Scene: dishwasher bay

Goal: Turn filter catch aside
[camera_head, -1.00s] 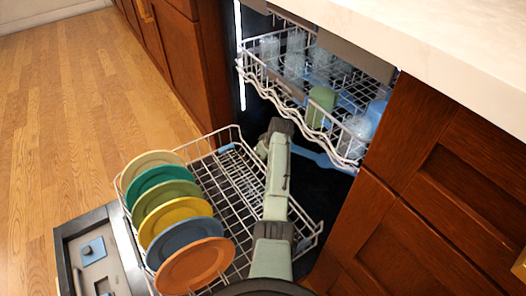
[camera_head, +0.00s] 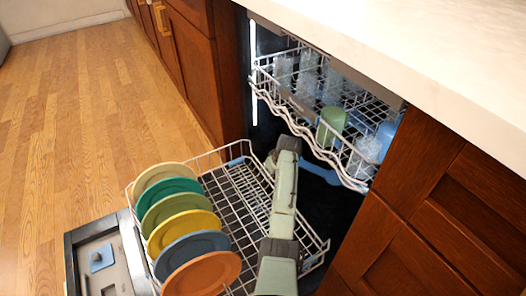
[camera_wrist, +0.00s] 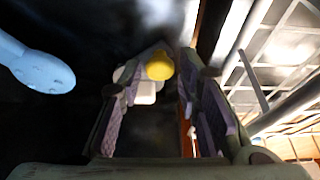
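In the wrist view a small yellow rounded piece (camera_wrist: 159,65) with a pale white part (camera_wrist: 145,92) beside it shows ahead, between my fingers' far ends. It looks like the filter catch, though the dark tub makes its exact shape hard to tell. My gripper (camera_wrist: 153,98) is open, its two padded fingers apart on either side of that line of sight. Nothing shows held between them, and I cannot tell whether a finger touches the catch. In the head view my arm reaches over the lower rack into the dishwasher; the catch and my fingertips are hidden there.
A blue spray arm (camera_wrist: 38,68) lies left of my fingers. The lower rack (camera_head: 228,150) is pulled out, with several coloured plates (camera_head: 190,222). The upper rack (camera_head: 298,124) holds glasses and a green cup (camera_head: 331,121). Rack wires (camera_wrist: 250,78) run close on the right.

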